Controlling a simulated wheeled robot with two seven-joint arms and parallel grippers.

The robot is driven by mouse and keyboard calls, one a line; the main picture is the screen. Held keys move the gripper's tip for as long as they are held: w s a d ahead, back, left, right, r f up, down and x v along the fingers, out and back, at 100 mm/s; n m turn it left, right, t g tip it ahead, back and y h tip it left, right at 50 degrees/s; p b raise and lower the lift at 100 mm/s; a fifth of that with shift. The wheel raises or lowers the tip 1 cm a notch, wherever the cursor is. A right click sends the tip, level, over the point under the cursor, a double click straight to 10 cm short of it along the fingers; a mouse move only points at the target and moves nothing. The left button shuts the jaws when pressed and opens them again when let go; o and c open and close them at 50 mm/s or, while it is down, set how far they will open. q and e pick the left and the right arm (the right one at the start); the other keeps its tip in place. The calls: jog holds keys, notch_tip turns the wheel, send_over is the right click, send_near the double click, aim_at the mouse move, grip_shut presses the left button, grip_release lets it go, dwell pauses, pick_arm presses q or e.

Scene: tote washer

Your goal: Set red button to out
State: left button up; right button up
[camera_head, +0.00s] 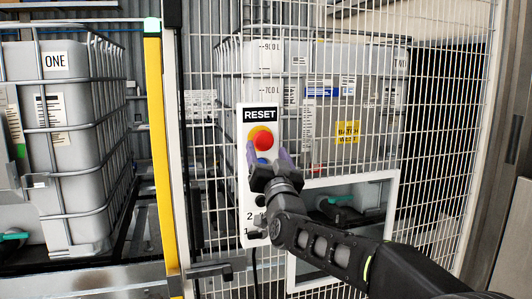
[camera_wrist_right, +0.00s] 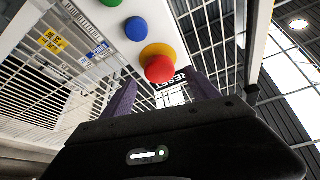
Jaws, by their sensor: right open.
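The red button (camera_head: 263,139) is a round red cap on a yellow ring, under a RESET label on a white panel (camera_head: 245,195). In the right wrist view the red button (camera_wrist_right: 159,69) is just beyond and between the fingers. My right gripper (camera_head: 268,155) is open in front of the panel, its purple fingers on either side of the button's lower part. In the right wrist view the right gripper (camera_wrist_right: 160,95) shows no object between its fingers. Whether it touches the button cannot be told. My left gripper is out of view.
A blue button (camera_wrist_right: 136,29) and a green button (camera_wrist_right: 110,2) sit on the same panel. A wire mesh fence (camera_head: 440,130) surrounds the panel, with a framed opening (camera_head: 392,215) at lower right. A yellow post (camera_head: 160,150) and a caged tank marked ONE (camera_head: 75,130) stand left.

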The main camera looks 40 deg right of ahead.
jog(key=b+v, duration=0.1)
jog(key=v, duration=0.4)
jog(key=shift+b, duration=0.3)
